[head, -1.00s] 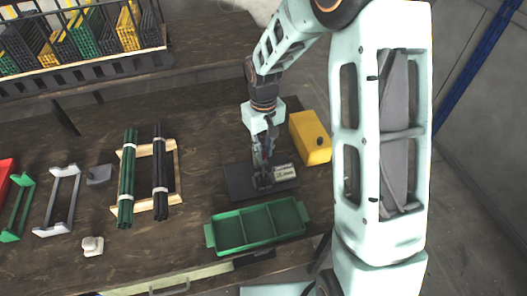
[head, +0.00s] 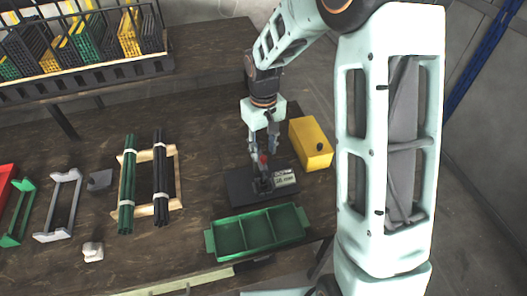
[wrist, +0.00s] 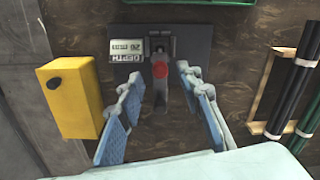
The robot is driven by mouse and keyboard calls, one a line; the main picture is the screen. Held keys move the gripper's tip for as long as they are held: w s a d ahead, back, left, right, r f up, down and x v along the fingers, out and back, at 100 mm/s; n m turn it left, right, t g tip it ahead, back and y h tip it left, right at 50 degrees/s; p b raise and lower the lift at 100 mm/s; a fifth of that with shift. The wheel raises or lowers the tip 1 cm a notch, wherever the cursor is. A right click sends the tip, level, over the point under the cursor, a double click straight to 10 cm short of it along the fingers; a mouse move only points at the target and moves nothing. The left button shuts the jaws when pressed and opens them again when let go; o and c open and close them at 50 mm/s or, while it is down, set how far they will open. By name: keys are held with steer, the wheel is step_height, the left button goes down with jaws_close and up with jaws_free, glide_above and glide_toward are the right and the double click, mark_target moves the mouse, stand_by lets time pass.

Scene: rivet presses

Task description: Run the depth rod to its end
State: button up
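The rivet press (head: 263,184) stands on a dark base plate (head: 240,184) on the table. It also shows in the wrist view as a dark block (wrist: 160,45) with a grey bar ending in a red knob (wrist: 160,69). A label plate (wrist: 124,51) with dark writing sits beside the block. I cannot tell for sure which part is the depth rod. My gripper (wrist: 160,77) is open, with its blue fingers on either side of the red knob and bar and visible gaps on both sides. In the head view my gripper (head: 263,162) is just above the press.
A yellow box (head: 311,143) with a dark knob stands close by on the right. A green divided tray (head: 257,231) lies in front. Bundles of green rods (head: 127,185) and black rods (head: 160,178) rest on a wooden rack to the left. A bin rack (head: 85,71) stands behind.

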mark_target(263, 157)
step_height(263, 157, up, 10)
steer(key=shift+r, duration=0.15)
steer(key=shift+w, duration=0.1)
stand_by(0.6)
